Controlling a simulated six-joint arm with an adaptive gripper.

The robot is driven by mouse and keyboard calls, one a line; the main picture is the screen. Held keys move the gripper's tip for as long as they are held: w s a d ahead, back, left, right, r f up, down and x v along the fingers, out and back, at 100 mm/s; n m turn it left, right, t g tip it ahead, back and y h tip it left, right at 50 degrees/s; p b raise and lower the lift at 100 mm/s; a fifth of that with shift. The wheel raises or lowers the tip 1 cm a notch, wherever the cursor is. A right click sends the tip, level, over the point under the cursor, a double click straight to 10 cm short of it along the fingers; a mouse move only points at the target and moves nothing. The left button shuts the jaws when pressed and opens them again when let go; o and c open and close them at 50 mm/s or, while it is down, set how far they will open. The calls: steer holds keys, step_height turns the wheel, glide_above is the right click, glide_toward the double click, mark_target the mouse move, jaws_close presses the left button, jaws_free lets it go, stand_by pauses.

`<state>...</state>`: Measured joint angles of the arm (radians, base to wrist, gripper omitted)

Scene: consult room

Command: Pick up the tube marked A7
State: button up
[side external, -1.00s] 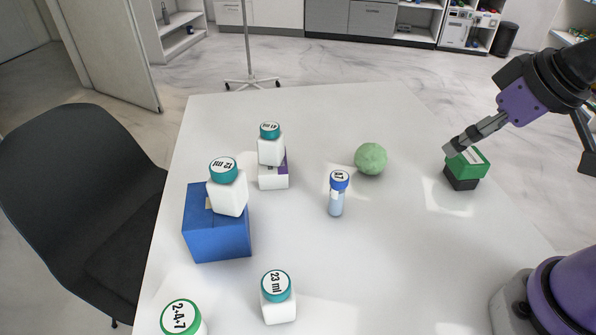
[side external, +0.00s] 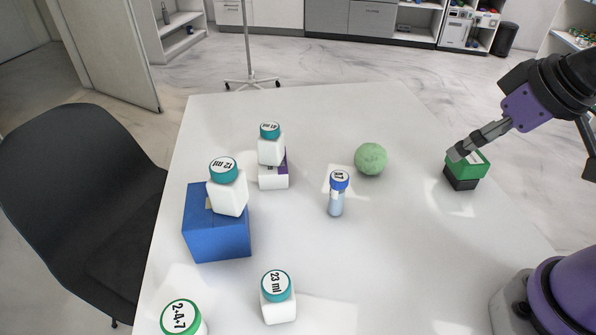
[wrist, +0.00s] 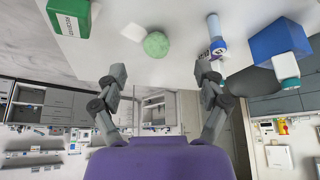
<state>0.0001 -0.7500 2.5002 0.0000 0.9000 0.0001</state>
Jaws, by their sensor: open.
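The tube marked A7 (side external: 337,194) stands upright on the white table, with a blue cap bearing the label and a pale blue body. It also shows in the wrist view (wrist: 214,30), near the right finger in the picture. My gripper (side external: 459,150) is at the right of the table, beside and above the green-and-black box, well apart from the tube. In the wrist view my gripper (wrist: 160,78) has its two fingers spread wide with nothing between them. Whether a finger touches the green box is not clear.
A green ball (side external: 370,159) sits right of the tube. A green-and-black box (side external: 466,169) is at the right. A blue box (side external: 215,236) carries a white bottle (side external: 228,194). Other bottles include the 23 ml bottle (side external: 278,303). The table (side external: 400,270) is clear at front right.

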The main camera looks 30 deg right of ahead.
steer(key=shift+c, duration=1.3)
steer(key=n+y, duration=0.2)
steer(key=n, duration=0.2)
glide_toward(337, 192)
steer(key=d+f, duration=0.1)
steer(key=d, duration=0.1)
steer(key=shift+n+y, duration=0.3)
steer(key=x, duration=0.4)
steer(key=shift+a+f, duration=0.3)
steer(key=shift+a, duration=0.05)
steer(key=shift+t, duration=0.3)
steer(key=shift+w+x, duration=0.25)
steer(key=shift+x, duration=2.9)
